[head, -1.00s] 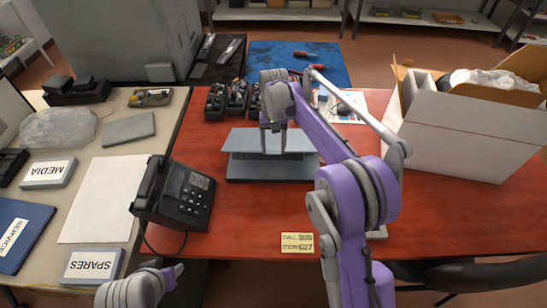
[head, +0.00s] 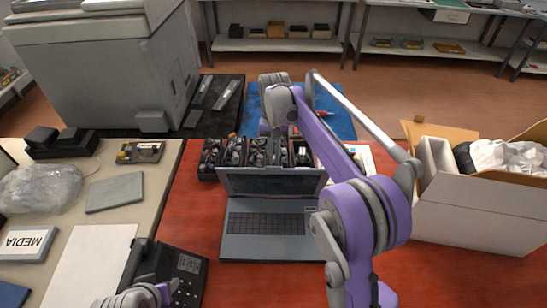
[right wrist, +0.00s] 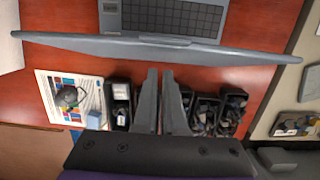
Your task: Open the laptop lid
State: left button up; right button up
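The grey laptop (head: 268,222) sits on the red table with its lid (head: 272,182) raised, the dark screen and the keyboard both showing. In the right wrist view the lid (right wrist: 160,48) is seen nearly edge-on, with part of the keyboard beyond it. My right gripper (right wrist: 160,72) is behind the lid, its two fingers slightly apart with nothing between them. Whether the fingertips touch the lid is unclear. In the head view its fingers are largely hidden. My left gripper (head: 166,291) is at the lower left edge beside the black telephone (head: 172,275), only partly visible.
Black bins (head: 235,152) of small parts stand close behind the lid, with a printed sheet (right wrist: 72,97) beside them. A white box (head: 478,205) with open flaps stands at the right. A beige side table (head: 110,215) adjoins at the left.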

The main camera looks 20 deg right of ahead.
jog(key=shift+o, duration=1.1)
jog(key=o, duration=0.5)
jog(key=shift+s+a+r, duration=0.15)
jog(key=shift+s+r, duration=0.1)
jog(key=shift+s, duration=0.25)
jog(key=shift+s+a+r, duration=0.15)
jog(key=shift+s+r, duration=0.1)
jog(key=shift+s, duration=0.25)
jog(key=shift+o, duration=1.1)
jog(key=shift+s, duration=0.1)
jog(key=shift+o, duration=1.2)
jog(key=shift+w, duration=0.2)
jog(key=shift+o, duration=0.4)
jog(key=shift+w+d+f, duration=0.1)
jog(key=shift+w+f, duration=0.05)
jog(key=shift+w, duration=0.15)
pick_arm(q)
notch_tip(320, 180, up, 2)
jog(key=shift+a+r+p, duration=0.1)
jog(key=shift+p, duration=0.6)
pick_arm(e)
notch_tip(320, 180, up, 11)
jog(key=w, duration=0.1)
jog(key=shift+w+d, duration=0.15)
pick_arm(q)
jog(key=shift+s, duration=0.1)
